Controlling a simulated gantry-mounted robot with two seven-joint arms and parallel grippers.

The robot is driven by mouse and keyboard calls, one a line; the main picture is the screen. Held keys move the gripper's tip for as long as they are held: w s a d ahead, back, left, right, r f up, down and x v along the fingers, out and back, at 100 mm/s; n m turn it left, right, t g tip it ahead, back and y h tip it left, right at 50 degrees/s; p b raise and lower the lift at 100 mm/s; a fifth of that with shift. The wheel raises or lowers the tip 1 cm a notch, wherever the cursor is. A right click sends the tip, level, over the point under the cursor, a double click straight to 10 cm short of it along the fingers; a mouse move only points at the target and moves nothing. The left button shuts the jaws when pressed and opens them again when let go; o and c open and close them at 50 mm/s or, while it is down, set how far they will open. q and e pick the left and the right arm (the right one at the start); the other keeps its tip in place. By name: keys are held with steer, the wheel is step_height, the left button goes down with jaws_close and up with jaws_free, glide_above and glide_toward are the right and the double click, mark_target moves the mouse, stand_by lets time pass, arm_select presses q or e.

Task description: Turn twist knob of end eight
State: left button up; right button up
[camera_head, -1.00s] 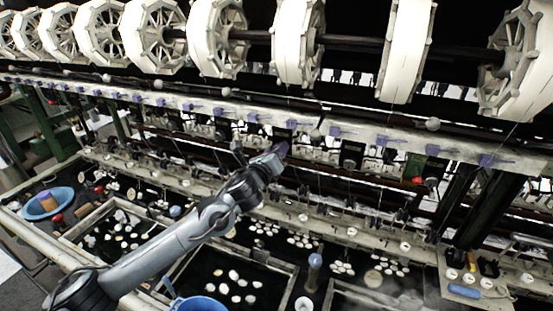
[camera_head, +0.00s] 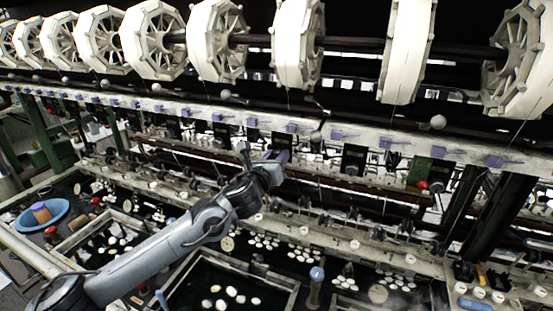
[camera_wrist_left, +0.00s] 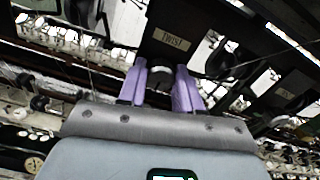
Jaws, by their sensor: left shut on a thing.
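My left gripper (camera_head: 277,158) reaches in from the lower left to the front of the machine in the head view. In the left wrist view its two purple fingers (camera_wrist_left: 160,90) sit on either side of a dark round twist knob (camera_wrist_left: 161,72) and are shut on it. The knob is on a dark box below a small plate reading "TWIST" (camera_wrist_left: 172,40). The fingers hide the knob's sides, and its turned angle cannot be told. In the head view the gripper hides the knob. My right gripper is not in view.
Large white reels (camera_head: 299,45) hang on a shaft above a long rail (camera_head: 340,133) with lavender clips. Below are basins with white cocoons (camera_head: 228,297). A blue bowl (camera_head: 30,221) stands at the left, and a red ball-shaped part (camera_head: 422,185) shows at the right.

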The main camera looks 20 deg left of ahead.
arm_select(q)
steer(key=shift+f, duration=0.1)
steer(key=o, duration=1)
steer(key=shift+o, duration=0.2)
steer(key=shift+s, duration=0.1)
steer(key=s+b, duration=0.2)
steer(key=s, duration=0.8)
steer(key=shift+s+a, duration=0.25)
steer(key=shift+s, duration=0.05)
